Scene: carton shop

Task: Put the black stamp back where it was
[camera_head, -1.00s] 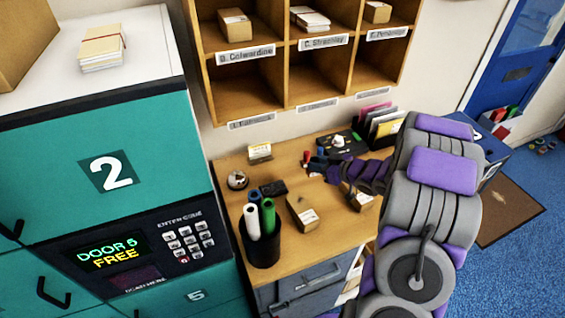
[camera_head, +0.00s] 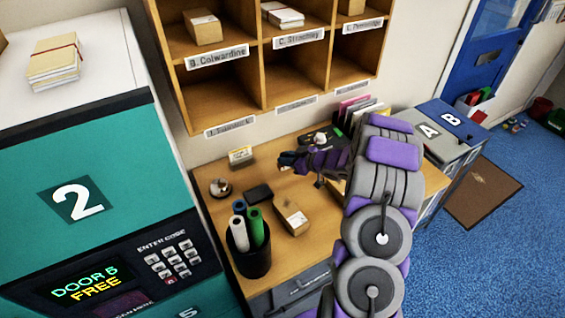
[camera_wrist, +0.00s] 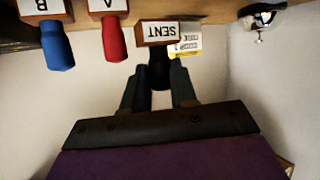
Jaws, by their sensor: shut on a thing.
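The black stamp (camera_wrist: 158,68) has a dark handle and a wooden block labelled SENT, upside down in the wrist view. My gripper (camera_wrist: 159,88) is shut on its handle. In the head view my gripper (camera_head: 298,161) is over the back of the desk, and the stamp is hard to make out there. A red stamp (camera_wrist: 114,40) labelled A and a blue stamp (camera_wrist: 57,46) labelled B stand side by side in the wrist view. The SENT block is apart from them. I cannot tell whether it touches the desk.
Pigeonholes (camera_head: 215,100) hang above. A teal locker (camera_head: 95,165) stands left.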

